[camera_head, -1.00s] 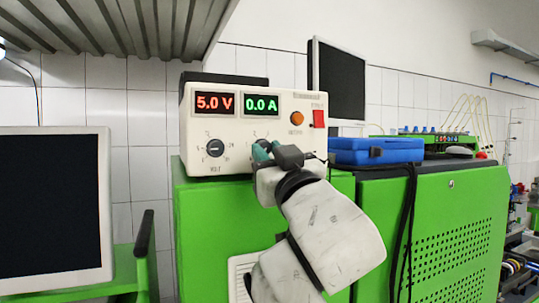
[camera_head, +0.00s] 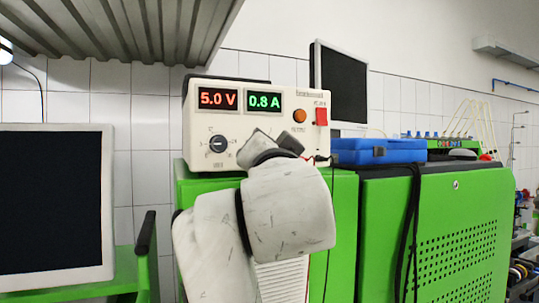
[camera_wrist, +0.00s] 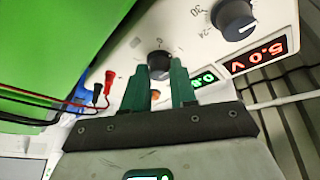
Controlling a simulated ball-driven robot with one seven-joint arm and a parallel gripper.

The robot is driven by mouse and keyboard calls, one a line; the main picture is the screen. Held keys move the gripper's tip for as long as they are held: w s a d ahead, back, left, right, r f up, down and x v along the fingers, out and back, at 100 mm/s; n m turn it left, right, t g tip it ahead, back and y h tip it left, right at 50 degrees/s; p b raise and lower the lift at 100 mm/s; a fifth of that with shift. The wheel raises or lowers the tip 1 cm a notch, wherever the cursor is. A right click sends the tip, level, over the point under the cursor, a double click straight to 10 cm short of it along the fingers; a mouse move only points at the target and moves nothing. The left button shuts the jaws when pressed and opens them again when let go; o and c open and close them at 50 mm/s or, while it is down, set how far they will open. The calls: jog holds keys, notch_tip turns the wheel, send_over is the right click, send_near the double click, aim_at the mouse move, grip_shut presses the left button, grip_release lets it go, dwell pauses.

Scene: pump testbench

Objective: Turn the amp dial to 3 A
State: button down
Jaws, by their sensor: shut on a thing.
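The white power supply (camera_head: 204,125) stands on the green cabinet, its red display (camera_head: 218,99) reading 5.0 V and its green display (camera_head: 264,101) reading 0.8 A. The amp dial (camera_wrist: 158,60) is a dark round knob in the wrist view; in the head view my arm hides it. My gripper (camera_wrist: 160,69) has its two green fingers shut on the amp dial, one on each side. In the head view the fingers are hidden behind my wrist. The volt dial (camera_head: 218,145) sits to the left, apart from my gripper.
Red and black plugs with cables (camera_wrist: 98,92) show near my gripper in the wrist view. A blue case (camera_head: 378,151) stands right of the supply. A monitor (camera_head: 50,205) stands at left.

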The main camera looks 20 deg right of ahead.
jog(key=shift+d+r+m+g+y+p, duration=0.15)
jog(key=shift+m+g+y+p, duration=0.8)
jog(key=shift+m, duration=2.5)
jog(key=shift+d+r+m+g+y+p, duration=0.15)
jog(key=shift+m+g+y+p, duration=0.8)
jog(key=shift+m, duration=2.45)
jog(key=shift+r+m+g+y+p, duration=0.35)
jog(key=shift+m+g, duration=1.15)
jog(key=shift+m, duration=1.95)
jog(key=shift+f, duration=0.1)
jog(key=c, duration=1.2)
grip_release()
jog(key=shift+c, duration=0.2)
jog(key=o, duration=0.3)
jog(key=shift+o, duration=0.2)
jog(key=shift+r, duration=0.2)
